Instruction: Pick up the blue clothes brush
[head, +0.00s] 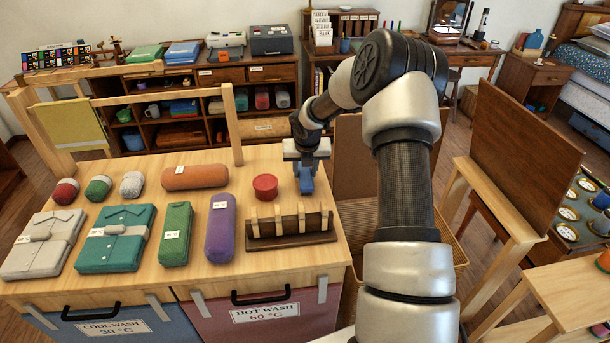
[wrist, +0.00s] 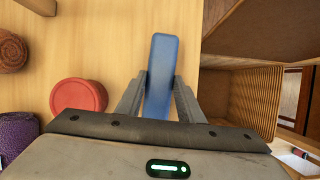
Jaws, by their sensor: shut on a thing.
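The blue clothes brush (head: 306,181) is at the back right of the wooden table top (head: 140,187), near its right edge. In the wrist view the brush (wrist: 162,62) is a long blue bar pointing away from me. My gripper (head: 304,163) is over it from above, with its fingers (wrist: 160,86) on both sides of the brush, shut on it. I cannot tell whether the brush touches the table. The near end of the brush is hidden behind my gripper in the wrist view.
A red round tin (head: 265,187) stands just left of the brush. A dark wooden rack (head: 291,229) with light pegs stands in front. A purple roll (head: 220,228) and folded shirts lie further left. A wicker basket (wrist: 252,100) is beyond the table's right edge.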

